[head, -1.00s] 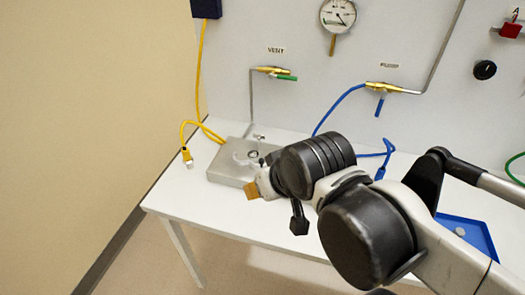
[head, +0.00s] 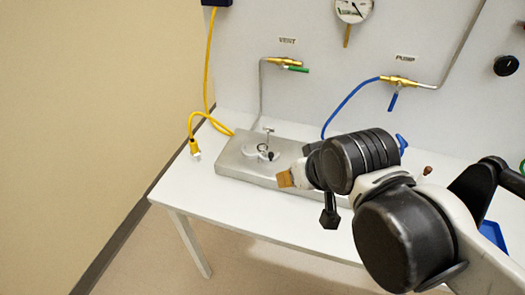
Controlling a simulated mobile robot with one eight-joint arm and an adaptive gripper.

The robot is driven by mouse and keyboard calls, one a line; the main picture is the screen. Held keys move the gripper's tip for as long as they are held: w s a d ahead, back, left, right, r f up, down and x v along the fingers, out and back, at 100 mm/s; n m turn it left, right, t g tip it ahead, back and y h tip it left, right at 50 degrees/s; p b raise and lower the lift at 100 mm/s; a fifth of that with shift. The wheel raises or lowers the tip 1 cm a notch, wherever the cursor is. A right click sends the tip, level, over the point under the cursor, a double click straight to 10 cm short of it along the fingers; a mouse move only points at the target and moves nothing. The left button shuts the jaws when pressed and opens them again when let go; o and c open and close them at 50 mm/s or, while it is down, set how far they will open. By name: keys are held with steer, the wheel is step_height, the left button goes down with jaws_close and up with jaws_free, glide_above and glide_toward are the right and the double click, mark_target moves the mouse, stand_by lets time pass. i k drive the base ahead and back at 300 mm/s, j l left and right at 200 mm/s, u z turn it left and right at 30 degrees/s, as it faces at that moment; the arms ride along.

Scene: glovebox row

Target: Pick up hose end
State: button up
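A blue hose (head: 349,103) runs from the brass valve under the PUMP label down behind my arm. A short blue piece (head: 402,143) shows just past my wrist; I cannot tell if it is the hose end. My gripper (head: 296,176) is over the front right of the grey metal block, seen from behind and above. A tan part and some white casing show, but its fingertips are not clear and I cannot tell whether it is open. No hose is seen in it.
The grey block (head: 238,160) carries a small round fitting (head: 262,151). A yellow cable (head: 209,70) ends in a plug (head: 195,148) at the table's left. The white table (head: 180,185) is clear at the front left. The panel has a VENT valve (head: 284,63), gauge and black knob (head: 506,65).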

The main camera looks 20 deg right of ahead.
mark_target(195, 151)
steer(key=i+j, duration=0.15)
steer(key=j, duration=0.2)
steer(key=i+j, duration=0.15)
steer(key=j, duration=0.2)
steer(key=i+j, duration=0.2)
steer(key=j, duration=0.15)
